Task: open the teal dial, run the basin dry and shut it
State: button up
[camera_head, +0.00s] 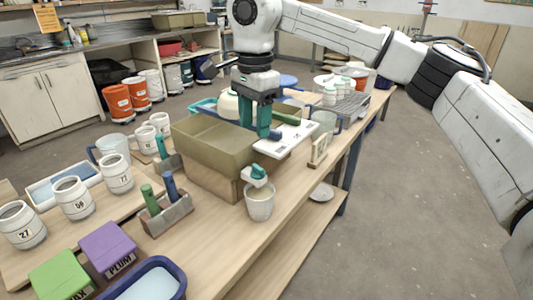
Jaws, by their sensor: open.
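The olive basin (191,130) stands raised on a wooden block (226,186) in the middle of the bench. The teal dial (258,172) sits on a white tap at the basin's near right corner. A pale grey cup (259,206) stands upright below the tap. My gripper (257,132) points down over the basin's right side, behind and above the dial and apart from it. Its teal fingers are open, with nothing seen held. The basin's floor and any liquid in it cannot be made out.
A white board (285,139) and a small upright sign (319,150) are right of the basin. A holder with green and blue handles (167,213) stands left of the cup. White numbered jars (73,197) fill the left side. The bench's right front edge is fairly clear.

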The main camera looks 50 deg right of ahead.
aim_at(258, 167)
jog(key=f, duration=1.1)
jog(key=shift+s+d, duration=0.15)
jog(key=shift+d, duration=0.05)
jog(key=shift+r, duration=0.1)
jog(key=c, duration=0.8)
